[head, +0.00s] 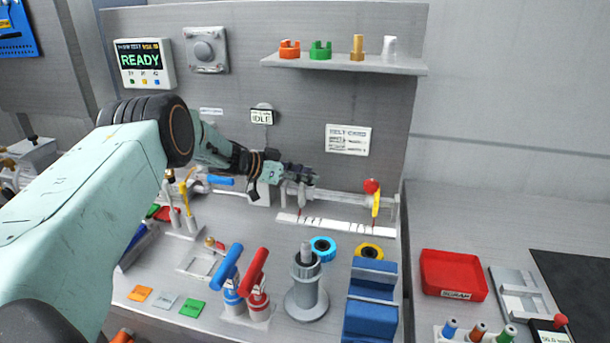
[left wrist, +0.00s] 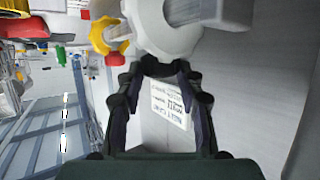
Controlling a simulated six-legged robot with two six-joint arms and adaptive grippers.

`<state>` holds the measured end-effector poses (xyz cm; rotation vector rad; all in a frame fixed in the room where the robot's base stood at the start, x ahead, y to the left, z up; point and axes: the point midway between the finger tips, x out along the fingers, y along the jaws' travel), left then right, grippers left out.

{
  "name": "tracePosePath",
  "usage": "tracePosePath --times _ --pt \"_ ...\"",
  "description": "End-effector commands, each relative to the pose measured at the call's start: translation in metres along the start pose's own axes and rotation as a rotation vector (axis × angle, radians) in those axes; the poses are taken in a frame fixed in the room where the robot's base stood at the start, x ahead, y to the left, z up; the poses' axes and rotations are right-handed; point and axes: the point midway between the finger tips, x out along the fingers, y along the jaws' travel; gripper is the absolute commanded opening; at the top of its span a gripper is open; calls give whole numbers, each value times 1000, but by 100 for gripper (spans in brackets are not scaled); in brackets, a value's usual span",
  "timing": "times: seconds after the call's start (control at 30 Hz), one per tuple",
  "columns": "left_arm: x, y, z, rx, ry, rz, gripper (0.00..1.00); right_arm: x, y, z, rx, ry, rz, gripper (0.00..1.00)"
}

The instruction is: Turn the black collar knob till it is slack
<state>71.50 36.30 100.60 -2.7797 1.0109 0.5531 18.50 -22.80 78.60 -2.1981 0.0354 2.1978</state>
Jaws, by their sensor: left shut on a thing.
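My left gripper (head: 304,174) reaches in from the left to the grey horizontal bar (head: 345,196) above the white scale strip. In the left wrist view its two dark fingers (left wrist: 160,64) close in beside a pale grey round collar (left wrist: 172,38) on the bar. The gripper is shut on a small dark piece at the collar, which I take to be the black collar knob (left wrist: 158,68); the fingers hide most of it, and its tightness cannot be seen. My right gripper is in neither view.
A red ball (head: 372,186) and yellow lever stand at the bar's right end. Below are the white scale strip (head: 335,226), blue and yellow rings, a grey post (head: 306,290) and blue and red handled tools. A shelf (head: 345,64) with small parts hangs above.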

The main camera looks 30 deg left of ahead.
Motion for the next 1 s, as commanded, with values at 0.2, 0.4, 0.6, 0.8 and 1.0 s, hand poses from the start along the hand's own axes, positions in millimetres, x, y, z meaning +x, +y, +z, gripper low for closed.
tracePosePath --times 0.2,0.4,0.6,0.8,1.0 --pt "-1 -2 -4 4 6 -7 43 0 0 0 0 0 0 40" --pt "-1 -2 -2 2 3 -5 60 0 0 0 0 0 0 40" --pt "0 -1 -1 1 1 -3 60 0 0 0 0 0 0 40" --pt "-7 -1 -1 0 1 -4 60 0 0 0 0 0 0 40" --pt "-40 -2 -2 -3 5 -7 60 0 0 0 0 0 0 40"
